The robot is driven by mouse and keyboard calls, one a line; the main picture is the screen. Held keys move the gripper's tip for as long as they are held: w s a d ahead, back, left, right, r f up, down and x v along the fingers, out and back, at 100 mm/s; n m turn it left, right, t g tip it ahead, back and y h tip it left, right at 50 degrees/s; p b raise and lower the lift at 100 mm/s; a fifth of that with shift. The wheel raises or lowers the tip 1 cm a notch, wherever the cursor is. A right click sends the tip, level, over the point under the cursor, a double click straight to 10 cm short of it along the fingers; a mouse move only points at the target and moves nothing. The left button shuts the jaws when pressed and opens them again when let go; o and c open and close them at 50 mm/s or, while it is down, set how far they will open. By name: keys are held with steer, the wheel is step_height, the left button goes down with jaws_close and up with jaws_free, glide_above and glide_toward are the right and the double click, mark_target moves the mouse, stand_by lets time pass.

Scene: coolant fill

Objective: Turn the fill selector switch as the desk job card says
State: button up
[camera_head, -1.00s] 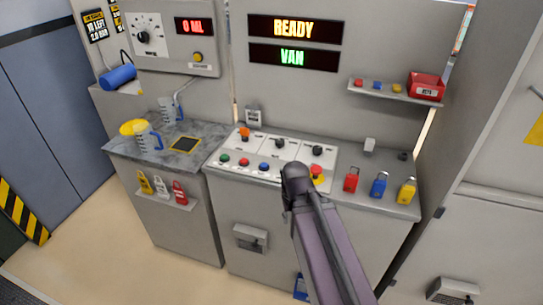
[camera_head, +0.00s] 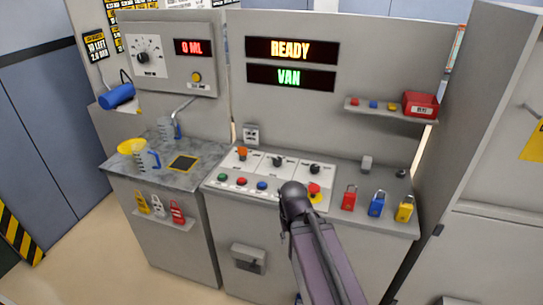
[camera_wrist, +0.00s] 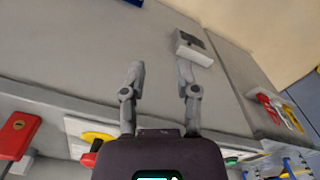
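A panel at the upper left has a white-faced dial with a black knob (camera_head: 143,57); its markings are too small to read. The sloped desk panel has an orange-handled switch (camera_head: 241,152), a middle black knob (camera_head: 278,161) and a right black knob (camera_head: 315,168). I cannot tell which is the fill selector. My gripper (camera_wrist: 161,70) is open and empty in the wrist view, pointing at the grey cabinet front. In the head view, its fingers are hidden behind my arm.
Green, red and blue buttons (camera_head: 241,181) line the desk front, with a red emergency button (camera_head: 314,189) by my arm. Red, blue and yellow padlocks (camera_head: 376,204) stand right. Displays read READY (camera_head: 291,49), VAN (camera_head: 289,77) and 0 ML (camera_head: 194,47). A jug (camera_head: 147,157) stands left.

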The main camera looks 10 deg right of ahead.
stand_by(0.8)
steer(key=o, duration=0.6)
steer(key=shift+w+r, duration=0.1)
steer(key=shift+w, duration=0.1)
steer(key=shift+o, duration=0.7)
steer(key=w+r+n+p, duration=0.2)
steer(key=w+r+p, duration=0.1)
steer(key=w, duration=0.6)
steer(key=w+d+r+n+p, duration=0.1)
steer(key=w+r+n+p, duration=0.2)
steer(key=w, duration=0.7)
steer(key=shift+d+r+n+p, duration=0.3)
steer(key=shift+r+p, duration=0.45)
steer(key=shift+p, duration=0.15)
step_height(320, 180, up, 7)
steer(key=n+p, duration=0.7)
glide_above(278, 160)
steer(key=shift+w, duration=0.15)
step_height(278, 160, down, 14)
steer(key=b, duration=1.3)
steer(key=shift+r+b, duration=0.15)
steer(key=shift+b, duration=0.25)
